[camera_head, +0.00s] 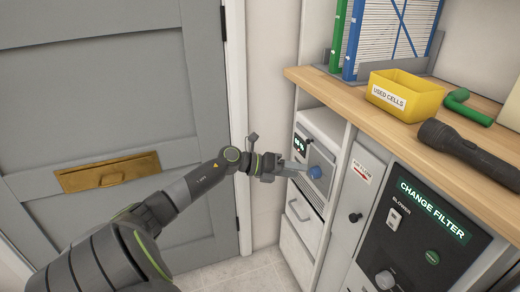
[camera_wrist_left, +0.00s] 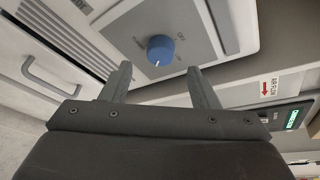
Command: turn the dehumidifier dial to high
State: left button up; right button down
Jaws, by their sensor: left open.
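The dehumidifier (camera_head: 326,150) is a white unit in the shelf under the wooden counter, with a small lit display (camera_head: 300,143). Its blue dial (camera_head: 315,172) sits on a grey panel; in the left wrist view the dial (camera_wrist_left: 160,50) shows a white pointer mark at its lower edge. The lettering around it is too small to read surely. My left gripper (camera_head: 292,169) is in front of the panel. In the left wrist view its two fingers (camera_wrist_left: 160,82) are open and apart, with the dial just beyond and between their tips. My right gripper is not in view.
A drawer front with a handle (camera_head: 299,211) lies below the dial. To the right is a dark CHANGE FILTER panel (camera_head: 420,240). On the counter (camera_head: 345,98) stand a yellow USED CELLS bin (camera_head: 404,94), a black flashlight (camera_head: 468,152) and binders. A grey door (camera_head: 100,100) is at left.

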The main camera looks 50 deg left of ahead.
pick_arm(q)
jog(key=p+v, duration=0.1)
jog(key=v, duration=1.1)
jog(key=shift+s+a+p, duration=0.25)
jog(key=shift+s+p, duration=0.05)
jog(key=shift+p, duration=0.05)
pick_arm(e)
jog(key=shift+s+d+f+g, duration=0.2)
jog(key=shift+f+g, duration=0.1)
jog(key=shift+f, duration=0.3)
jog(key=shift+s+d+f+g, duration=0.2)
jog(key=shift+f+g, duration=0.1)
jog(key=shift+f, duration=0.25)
pick_arm(q)
jog(key=shift+r, duration=0.15)
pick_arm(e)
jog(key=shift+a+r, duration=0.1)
